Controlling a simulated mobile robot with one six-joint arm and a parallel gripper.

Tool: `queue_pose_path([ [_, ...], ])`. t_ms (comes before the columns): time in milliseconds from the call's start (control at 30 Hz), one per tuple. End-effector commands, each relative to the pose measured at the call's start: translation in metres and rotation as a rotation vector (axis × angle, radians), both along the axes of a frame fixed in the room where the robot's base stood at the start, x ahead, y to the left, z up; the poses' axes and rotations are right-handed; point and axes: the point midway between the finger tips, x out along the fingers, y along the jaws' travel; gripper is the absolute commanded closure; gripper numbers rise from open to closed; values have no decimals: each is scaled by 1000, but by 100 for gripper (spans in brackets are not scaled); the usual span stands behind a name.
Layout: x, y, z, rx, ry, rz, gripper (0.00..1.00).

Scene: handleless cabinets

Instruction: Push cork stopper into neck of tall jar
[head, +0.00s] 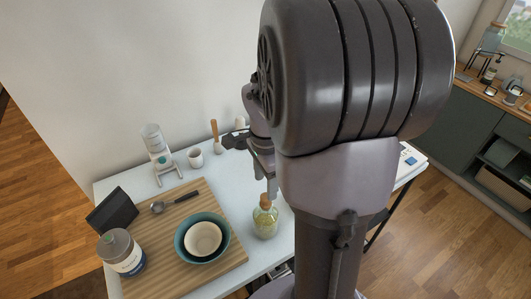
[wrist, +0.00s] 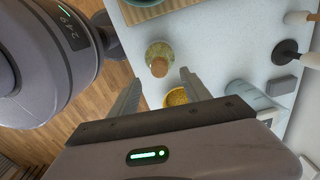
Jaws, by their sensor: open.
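A glass jar (head: 265,222) with pale yellow-green contents stands upright on the table to the right of the wooden board. A brown cork stopper (head: 265,200) sits at its neck; how deep it goes I cannot tell. In the wrist view the jar (wrist: 160,50) lies just beyond my fingers, with the cork (wrist: 159,67) between the fingertip lines. My gripper (wrist: 162,73) is open, with nothing held between its fingers. In the head view my gripper (head: 272,187) is close above and behind the cork, partly hidden by my arm.
A wooden board (head: 215,272) holds nested bowls (head: 190,221) and a spoon (head: 180,201). A lidded grey container (head: 122,254), dark tablet-like panel (head: 112,210) and white cup (head: 195,158) stand around. In the wrist view, a yellow round thing (wrist: 177,97) and a clear vessel (wrist: 247,93) are near.

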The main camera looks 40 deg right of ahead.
Motion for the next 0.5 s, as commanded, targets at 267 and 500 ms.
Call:
queue_pose_path([
  [267, 0, 0, 83, -2, -3, -1, 44],
  [500, 0, 0, 106, -1, -2, 0, 44],
])
